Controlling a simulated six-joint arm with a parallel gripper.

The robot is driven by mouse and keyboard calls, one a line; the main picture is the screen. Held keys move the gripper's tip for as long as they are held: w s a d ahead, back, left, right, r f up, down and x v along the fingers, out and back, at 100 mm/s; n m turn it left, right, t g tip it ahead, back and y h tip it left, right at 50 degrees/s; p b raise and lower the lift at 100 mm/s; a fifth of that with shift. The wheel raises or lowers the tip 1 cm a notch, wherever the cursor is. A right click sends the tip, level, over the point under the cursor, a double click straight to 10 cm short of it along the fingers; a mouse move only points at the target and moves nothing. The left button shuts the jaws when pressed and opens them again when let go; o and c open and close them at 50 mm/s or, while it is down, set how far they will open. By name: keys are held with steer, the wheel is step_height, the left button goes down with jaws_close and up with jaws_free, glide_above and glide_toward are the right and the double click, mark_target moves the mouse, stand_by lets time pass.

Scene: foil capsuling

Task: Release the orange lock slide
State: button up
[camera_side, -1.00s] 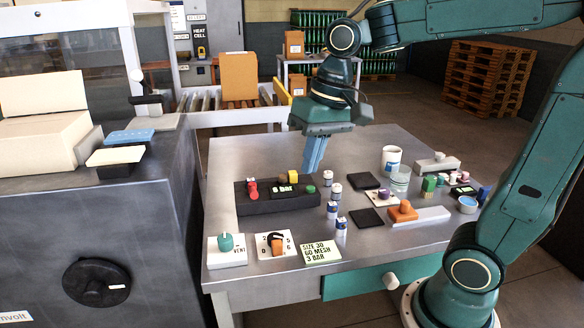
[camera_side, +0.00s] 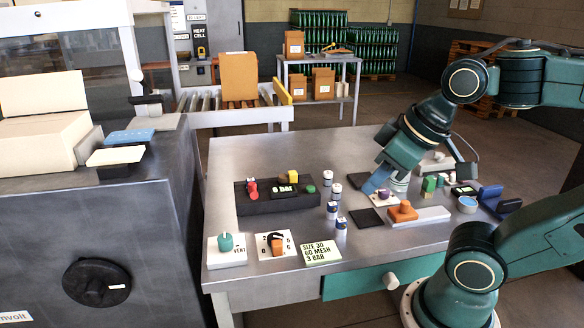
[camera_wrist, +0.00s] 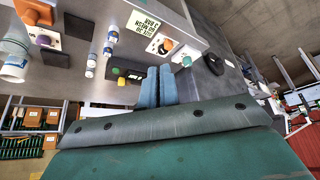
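The orange lock slide (camera_side: 403,211) sits on a light grey rail (camera_side: 425,215) on the right part of the steel table. It also shows at the top left of the wrist view (camera_wrist: 32,12). My gripper (camera_side: 370,188) is tilted, with its blue fingers pointing down and left, behind and left of the orange slide in the side view and apart from it. In the wrist view the two fingers (camera_wrist: 158,72) lie side by side with almost no gap and nothing between them. The gripper hides the white mug in the side view.
A black block (camera_side: 265,204) with coloured buttons and several small vials (camera_side: 332,211) stand left of my gripper. A glass (camera_side: 400,184), dark pads (camera_side: 367,218) and a purple-knobbed plate (camera_side: 384,198) are close by. An orange dial knob (camera_side: 277,247) is at the front.

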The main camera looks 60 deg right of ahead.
steer(key=o, duration=0.7)
steer(key=shift+w, duration=0.15)
steer(key=shift+o, duration=0.4)
steer(key=shift+w+r+m, duration=0.1)
steer(key=shift+w+m, duration=0.2)
steer(key=shift+w, duration=0.25)
steer(key=m+g, duration=0.6)
steer(key=m, duration=0.2)
glide_above(277, 243)
step_height(277, 243, down, 8)
steer(key=shift+r, duration=0.2)
steer(key=shift+f, duration=0.15)
step_height(277, 243, down, 14)
steer(key=shift+r, duration=0.25)
jaws_close()
